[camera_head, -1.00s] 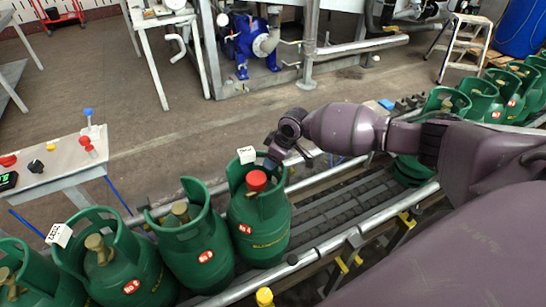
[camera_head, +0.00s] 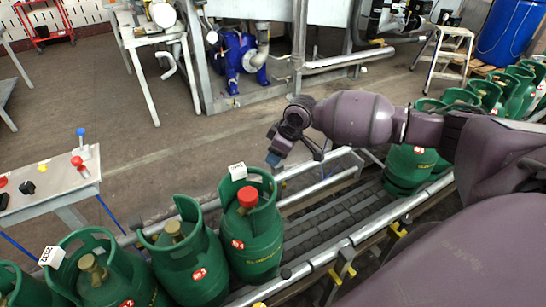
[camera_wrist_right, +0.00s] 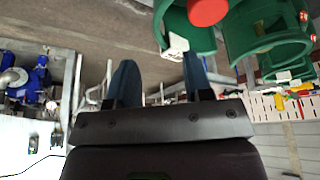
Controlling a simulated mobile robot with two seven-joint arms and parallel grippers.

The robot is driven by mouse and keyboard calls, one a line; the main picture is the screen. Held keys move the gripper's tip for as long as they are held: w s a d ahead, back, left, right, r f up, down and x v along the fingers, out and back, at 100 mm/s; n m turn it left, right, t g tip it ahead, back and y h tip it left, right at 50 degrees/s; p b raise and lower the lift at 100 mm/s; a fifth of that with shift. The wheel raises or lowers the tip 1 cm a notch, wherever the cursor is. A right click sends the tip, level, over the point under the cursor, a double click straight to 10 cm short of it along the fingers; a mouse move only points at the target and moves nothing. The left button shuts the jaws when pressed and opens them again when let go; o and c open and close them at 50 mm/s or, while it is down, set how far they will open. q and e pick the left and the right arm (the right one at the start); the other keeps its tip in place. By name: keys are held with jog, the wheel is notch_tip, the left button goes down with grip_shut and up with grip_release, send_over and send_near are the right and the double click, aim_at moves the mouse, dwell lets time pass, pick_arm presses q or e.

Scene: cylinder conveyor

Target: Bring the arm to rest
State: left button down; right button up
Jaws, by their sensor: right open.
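My right gripper (camera_head: 274,160) is at the end of the purple right arm, raised above the far side of the conveyor (camera_head: 330,215). It is apart from the nearest green cylinder (camera_head: 252,240), which has a red cap (camera_head: 248,196) and stands below and to the left of it. In the right wrist view the two blue fingers (camera_wrist_right: 158,82) are spread with nothing between them. The red cap (camera_wrist_right: 207,10) also shows at the top of that view, beyond the fingers. My left gripper is not in view.
More green cylinders (camera_head: 195,262) with brass valves stand in a row at the left. Others (camera_head: 408,165) stand at the right behind my arm. The conveyor between them is empty. A control table (camera_head: 45,185) with knobs is at the left. A step ladder (camera_head: 447,50) stands at the back.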

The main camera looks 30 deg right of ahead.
dwell(0.6)
jog(key=w+a+r+n+t+y, duration=0.1)
jog(key=w+a+r+n+t, duration=0.1)
jog(key=w+a+r+t, duration=0.3)
jog(key=s+a+f+t+y, duration=0.2)
jog(key=s+a+f+t, duration=0.15)
jog(key=s+a, duration=0.25)
jog(key=s+d+f+m+h, duration=0.1)
jog(key=s+f+m+h, duration=0.1)
jog(key=s+f, duration=0.3)
jog(key=s+d+f+m+h, duration=0.2)
jog(key=s+f, duration=0.3)
jog(key=s, duration=0.7)
jog(key=s+d+f+m+h, duration=0.1)
jog(key=s+f+m, duration=0.3)
jog(key=s, duration=0.5)
jog(key=shift+d+f+m+h, duration=0.15)
jog(key=shift+f+m+h, duration=0.25)
jog(key=shift+f, duration=0.55)
jog(key=shift+g, duration=0.25)
